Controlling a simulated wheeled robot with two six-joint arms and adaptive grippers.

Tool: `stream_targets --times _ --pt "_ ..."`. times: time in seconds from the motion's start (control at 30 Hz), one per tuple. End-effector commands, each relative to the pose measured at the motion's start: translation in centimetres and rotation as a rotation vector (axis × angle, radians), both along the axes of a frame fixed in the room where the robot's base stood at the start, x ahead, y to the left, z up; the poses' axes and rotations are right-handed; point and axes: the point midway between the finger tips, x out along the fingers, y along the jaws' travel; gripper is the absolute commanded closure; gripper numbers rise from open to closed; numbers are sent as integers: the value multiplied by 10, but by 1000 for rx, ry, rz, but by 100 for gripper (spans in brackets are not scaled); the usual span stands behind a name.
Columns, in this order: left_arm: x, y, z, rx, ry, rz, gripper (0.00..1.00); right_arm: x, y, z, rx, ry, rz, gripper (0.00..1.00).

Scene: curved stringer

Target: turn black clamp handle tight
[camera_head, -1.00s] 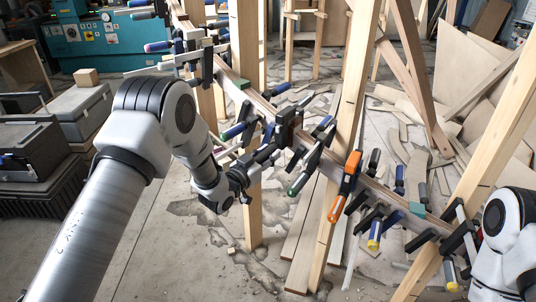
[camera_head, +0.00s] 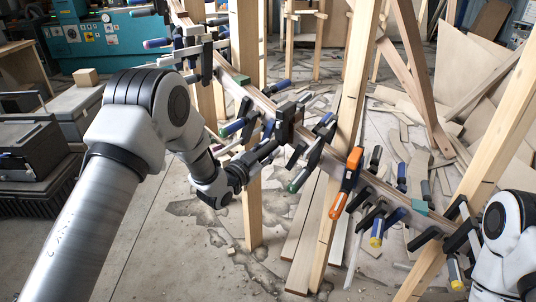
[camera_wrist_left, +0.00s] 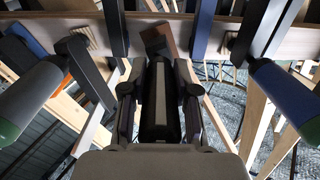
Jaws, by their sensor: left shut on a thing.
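The black clamp handle (camera_wrist_left: 160,115) stands upright between the two fingers of my left gripper in the left wrist view. My left gripper (camera_wrist_left: 158,100) is shut on it, with one finger along each side. In the head view my left gripper (camera_head: 264,152) reaches the clamp (camera_head: 286,120) on the curved stringer (camera_head: 262,101) from the lower left. The fingers and handle are dark and hard to separate there. A brown block (camera_wrist_left: 158,40) shows beyond the handle in the wrist view. My right arm shows at the right edge, but its gripper cannot be made out.
Other clamps crowd both sides: one with a green-tipped handle (camera_wrist_left: 28,100) and one with a blue handle (camera_wrist_left: 285,98). An orange clamp (camera_head: 346,183) sits farther right on the stringer. Upright wooden posts (camera_head: 341,150) stand close by. Wood scraps litter the floor.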

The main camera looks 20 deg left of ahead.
Motion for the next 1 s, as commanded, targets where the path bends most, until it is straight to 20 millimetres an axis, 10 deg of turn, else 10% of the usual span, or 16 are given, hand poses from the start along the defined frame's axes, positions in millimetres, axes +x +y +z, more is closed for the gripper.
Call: stream_targets --times 1.0 --pt "1 2 -2 907 -321 2 100 0 0 -74 0 0 0 60"
